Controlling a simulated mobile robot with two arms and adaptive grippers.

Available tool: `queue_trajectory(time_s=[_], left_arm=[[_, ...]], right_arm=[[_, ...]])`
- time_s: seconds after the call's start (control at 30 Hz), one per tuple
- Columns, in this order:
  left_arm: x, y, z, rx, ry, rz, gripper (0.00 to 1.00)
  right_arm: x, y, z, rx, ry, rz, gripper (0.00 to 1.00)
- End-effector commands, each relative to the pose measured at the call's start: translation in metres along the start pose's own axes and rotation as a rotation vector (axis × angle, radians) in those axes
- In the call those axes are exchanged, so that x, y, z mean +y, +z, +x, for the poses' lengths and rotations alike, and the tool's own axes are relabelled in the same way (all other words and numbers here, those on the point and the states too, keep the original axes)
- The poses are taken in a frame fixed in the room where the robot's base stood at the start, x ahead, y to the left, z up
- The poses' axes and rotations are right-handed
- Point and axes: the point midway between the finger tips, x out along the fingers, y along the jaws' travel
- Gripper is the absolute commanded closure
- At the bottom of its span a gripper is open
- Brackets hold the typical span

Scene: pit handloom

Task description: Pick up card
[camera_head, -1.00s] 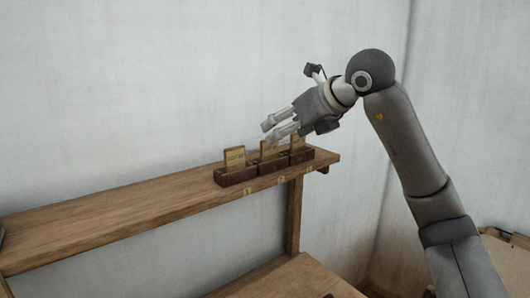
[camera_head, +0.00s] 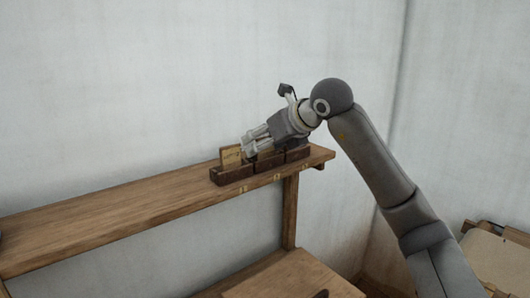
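A tan card (camera_head: 231,157) with dark writing stands upright in the leftmost dark wooden holder (camera_head: 231,175) on the shelf. My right gripper (camera_head: 247,146) is beside this card's right edge, tilted down to the left. Its two fingers show apart, so it looks open. I cannot tell whether a fingertip touches the card. The gripper hides the cards of the middle holder (camera_head: 268,163) and the right holder (camera_head: 297,154). My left gripper is not in view.
The wooden shelf (camera_head: 110,220) is bare to the left of the holders, with small numbered labels on its front edge. A pale wall stands close behind. A lower wooden surface (camera_head: 295,278) lies beneath.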

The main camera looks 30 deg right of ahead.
Motion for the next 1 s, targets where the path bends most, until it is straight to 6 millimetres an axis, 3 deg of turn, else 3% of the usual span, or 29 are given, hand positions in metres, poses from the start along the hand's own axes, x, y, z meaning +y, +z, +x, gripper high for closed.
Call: queue_trajectory(time_s=[0.03,0.2,0.67,1.0], left_arm=[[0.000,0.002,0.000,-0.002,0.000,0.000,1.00],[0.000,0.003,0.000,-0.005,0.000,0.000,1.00],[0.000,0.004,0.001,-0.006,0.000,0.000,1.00],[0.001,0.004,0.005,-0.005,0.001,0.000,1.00]], right_arm=[[0.000,0.000,0.000,0.000,0.000,0.000,0.48],[0.000,0.000,0.000,0.000,0.000,0.000,0.68],[0.000,0.004,-0.003,-0.002,0.000,0.000,0.68],[0.001,0.029,-0.021,-0.005,0.001,0.000,0.68]])
